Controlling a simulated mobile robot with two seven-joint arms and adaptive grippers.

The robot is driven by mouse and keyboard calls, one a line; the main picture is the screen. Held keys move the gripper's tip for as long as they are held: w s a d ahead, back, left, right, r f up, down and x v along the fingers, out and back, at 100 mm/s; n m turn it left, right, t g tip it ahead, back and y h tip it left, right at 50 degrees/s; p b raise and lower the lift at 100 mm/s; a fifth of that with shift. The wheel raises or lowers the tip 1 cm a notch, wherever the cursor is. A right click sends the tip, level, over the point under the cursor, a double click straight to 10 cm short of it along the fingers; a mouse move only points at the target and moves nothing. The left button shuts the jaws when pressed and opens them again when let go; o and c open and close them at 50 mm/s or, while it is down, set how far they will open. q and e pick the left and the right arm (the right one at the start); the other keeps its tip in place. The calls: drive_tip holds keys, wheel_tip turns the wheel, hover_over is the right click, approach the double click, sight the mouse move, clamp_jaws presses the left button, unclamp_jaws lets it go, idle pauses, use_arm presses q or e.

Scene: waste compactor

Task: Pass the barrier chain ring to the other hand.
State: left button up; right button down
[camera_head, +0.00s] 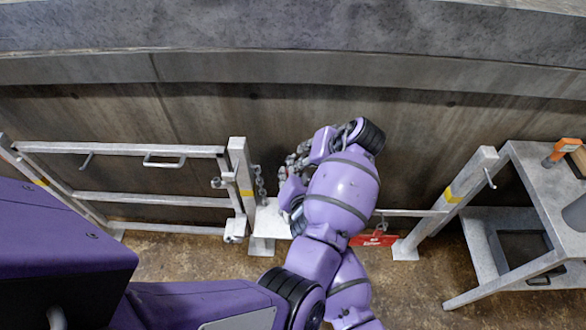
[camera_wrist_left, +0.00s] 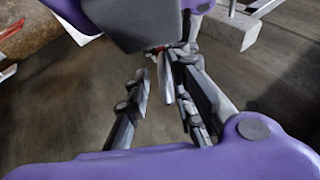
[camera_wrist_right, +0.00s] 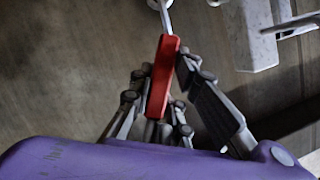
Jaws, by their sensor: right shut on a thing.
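A red bar with a metal rod at its far end, which I take for the barrier chain ring (camera_wrist_right: 160,80), lies between the fingers of my right gripper (camera_wrist_right: 163,72) in the right wrist view. The right gripper is shut on it. In the head view the right gripper's grey fingers (camera_head: 297,163) are partly hidden by my purple arm links. In the left wrist view my left gripper (camera_wrist_left: 163,78) has its fingers apart. A silvery piece with a bit of red at its end shows between them, close to the other hand. I cannot tell whether the left fingers touch it.
A grey gate (camera_head: 150,152) stands at left, with a chain (camera_head: 260,182) hanging at its post (camera_head: 241,170). A red sign (camera_head: 373,240) is on the rail between posts. A metal table (camera_head: 548,170) with an orange-topped item stands at right. A concrete wall closes the back.

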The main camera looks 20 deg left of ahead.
use_arm(q)
drive_tip(key=shift+a+r, duration=0.15)
drive_tip(key=shift+a, duration=0.2)
drive_tip(key=v, duration=0.8)
drive_tip(key=w+a+f+m+t, duration=0.1)
drive_tip(key=w+a+m+t, duration=0.15)
drive_tip(key=a, duration=0.55)
drive_tip(key=w+a+f+m+t, duration=0.1)
drive_tip(key=w+a+m+t, duration=0.15)
drive_tip(key=a, duration=0.55)
drive_tip(key=s+d+f+m+h, duration=0.1)
drive_tip(key=s+f+h, duration=0.2)
drive_tip(key=s+f, duration=0.45)
drive_tip(key=s+d+f+h, duration=0.2)
drive_tip(key=s+f, duration=0.5)
drive_tip(key=s, duration=0.1)
drive_tip(key=s+f+n+h, duration=0.1)
drive_tip(key=s+f+n, duration=0.1)
drive_tip(key=s, duration=0.8)
drive_tip(key=s+d+f+n, duration=0.1)
drive_tip(key=s+f+n, duration=0.1)
drive_tip(key=s, duration=0.9)
drive_tip(key=shift+s+f+h, duration=0.3)
drive_tip(key=shift+f+h, duration=0.1)
drive_tip(key=shift+f, duration=0.4)
